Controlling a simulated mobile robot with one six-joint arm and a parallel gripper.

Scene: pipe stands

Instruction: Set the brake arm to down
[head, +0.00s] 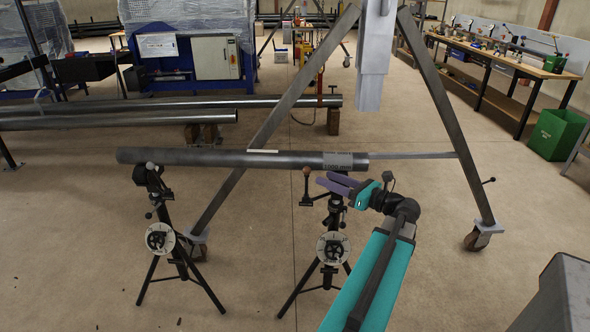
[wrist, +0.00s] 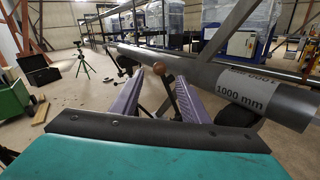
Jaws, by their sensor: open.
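The brake arm is a thin dark lever with a brown ball knob (head: 306,171) on the right pipe stand (head: 333,247). In the head view it points up, knob at the top. In the wrist view the knob (wrist: 159,68) shows between my finger tips, with the rod running down from it. My gripper (head: 322,181) has purple fingers and is open, just right of the brake arm in the head view. In the wrist view the open gripper (wrist: 160,82) has a finger on each side of the lever, with gaps; I cannot tell whether the knob lies fully between them.
A long steel pipe (head: 230,158) marked 1000 mm lies across the right stand and the left stand (head: 160,239), close behind my fingers. A grey A-frame gantry (head: 270,115) straddles it. Floor in front of the stands is clear.

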